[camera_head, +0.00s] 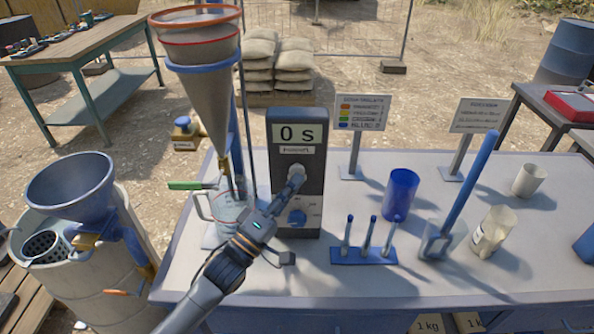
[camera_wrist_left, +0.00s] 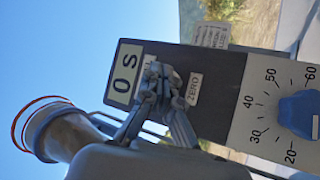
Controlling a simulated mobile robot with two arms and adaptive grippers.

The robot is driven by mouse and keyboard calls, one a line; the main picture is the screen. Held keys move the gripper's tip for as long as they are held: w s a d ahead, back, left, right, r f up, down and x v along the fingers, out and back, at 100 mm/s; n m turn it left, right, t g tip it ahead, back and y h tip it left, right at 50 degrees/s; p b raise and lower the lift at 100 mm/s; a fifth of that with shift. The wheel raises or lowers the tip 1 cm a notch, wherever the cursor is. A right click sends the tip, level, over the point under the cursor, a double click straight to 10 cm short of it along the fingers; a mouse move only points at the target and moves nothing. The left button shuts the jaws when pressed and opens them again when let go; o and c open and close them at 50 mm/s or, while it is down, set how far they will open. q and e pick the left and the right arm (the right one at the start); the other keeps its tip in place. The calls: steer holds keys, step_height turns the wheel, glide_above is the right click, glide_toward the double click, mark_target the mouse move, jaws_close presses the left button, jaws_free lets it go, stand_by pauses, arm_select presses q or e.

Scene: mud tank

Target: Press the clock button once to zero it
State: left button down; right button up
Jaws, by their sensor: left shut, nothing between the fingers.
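The clock (camera_head: 313,178) is a dark upright box on the table, and its display (camera_head: 298,134) reads "0 s". A pale round button (camera_head: 295,173) shows on its front below the display. My left gripper (camera_head: 295,181) is shut and empty, with its fingertips right at the button. In the left wrist view, the clock (camera_wrist_left: 218,75) appears turned on its side, with a ZERO label beside my left gripper (camera_wrist_left: 163,76). The fingers hide the button there, so I cannot tell whether they touch it. My right gripper is in neither view.
A blue dial (camera_head: 297,217) sits low on the clock. A large metal funnel (camera_head: 205,95) and glass beaker (camera_head: 230,203) stand left of it. A tube rack (camera_head: 364,256), blue cup (camera_head: 401,193) and tall blue rod (camera_head: 470,182) stand right.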

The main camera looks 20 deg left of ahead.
arm_select(q)
steer(key=shift+s+d, duration=0.1)
steer(key=shift+s, duration=0.3)
steer(key=s+p, duration=0.1)
steer(key=s, duration=0.1)
steer(key=s+d+p, duration=0.1)
steer(key=s, duration=0.1)
steer(key=shift+s+d, duration=0.2)
steer(key=shift+s, duration=0.2)
stand_by(0.6)
